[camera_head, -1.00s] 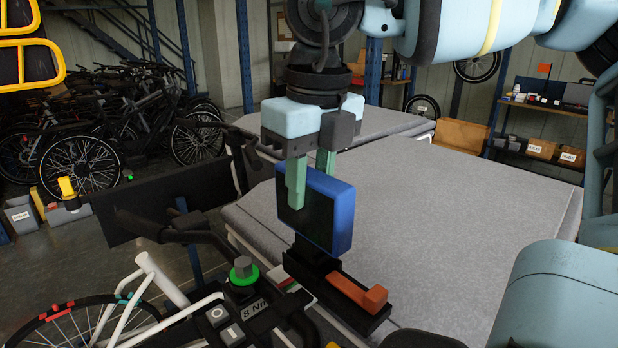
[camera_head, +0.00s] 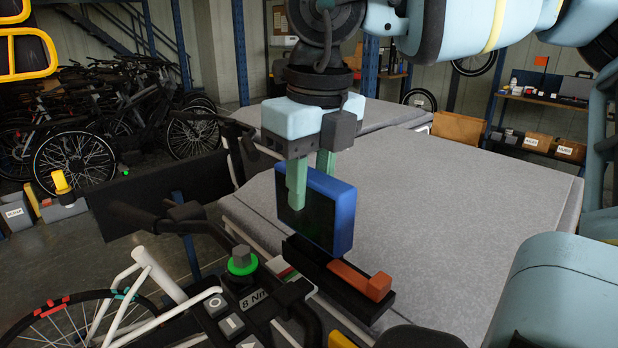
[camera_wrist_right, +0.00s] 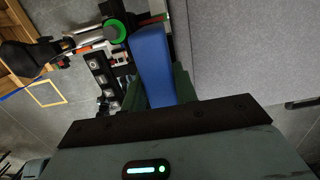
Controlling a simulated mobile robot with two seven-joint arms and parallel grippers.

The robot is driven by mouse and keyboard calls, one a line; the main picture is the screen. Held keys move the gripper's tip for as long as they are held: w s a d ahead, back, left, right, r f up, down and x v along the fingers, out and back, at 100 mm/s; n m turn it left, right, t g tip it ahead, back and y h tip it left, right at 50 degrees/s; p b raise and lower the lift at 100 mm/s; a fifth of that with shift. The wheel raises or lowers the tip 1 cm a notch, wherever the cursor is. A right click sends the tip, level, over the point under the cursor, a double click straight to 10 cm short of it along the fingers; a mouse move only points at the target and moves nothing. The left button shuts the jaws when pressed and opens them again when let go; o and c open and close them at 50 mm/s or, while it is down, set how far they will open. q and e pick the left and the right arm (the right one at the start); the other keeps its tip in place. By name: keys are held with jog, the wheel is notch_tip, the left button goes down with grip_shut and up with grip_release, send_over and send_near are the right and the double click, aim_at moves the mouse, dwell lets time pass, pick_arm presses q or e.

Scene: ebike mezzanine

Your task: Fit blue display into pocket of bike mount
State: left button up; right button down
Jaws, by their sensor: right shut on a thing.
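The blue display (camera_head: 343,222) is an upright blue slab with a dark face turned left. My right gripper (camera_head: 310,183) is shut on it from above, with green fingers on both faces. In the right wrist view the display (camera_wrist_right: 153,62) shows as a blue edge between the fingers. The bike mount is a long black holder (camera_head: 374,312) with an orange block (camera_head: 362,281) at its near end. The display's lower edge overlaps the far part of the mount in the head view; I cannot tell whether it touches or sits in the pocket. My left gripper is not in view.
A green-ringed knob (camera_head: 241,262) and a button panel marked 8 Nm (camera_head: 232,322) stand left of the mount, close to the white bike frame (camera_head: 160,275). A grey-covered table (camera_head: 450,215) is clear behind and right. A dark panel (camera_head: 150,195) stands at left.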

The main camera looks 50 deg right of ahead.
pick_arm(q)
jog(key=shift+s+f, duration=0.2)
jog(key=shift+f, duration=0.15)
pick_arm(e)
jog(key=shift+s+f, duration=0.15)
jog(key=shift+f, duration=0.2)
pick_arm(q)
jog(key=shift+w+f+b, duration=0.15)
jog(key=shift+b, duration=0.3)
pick_arm(e)
jog(key=shift+s+a+f, duration=0.1)
jog(key=shift+s+f, duration=0.05)
jog(key=shift+f, duration=0.15)
jog(key=c, duration=1)
grip_release()
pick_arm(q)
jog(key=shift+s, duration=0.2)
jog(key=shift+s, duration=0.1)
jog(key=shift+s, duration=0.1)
pick_arm(e)
jog(key=shift+r, duration=0.1)
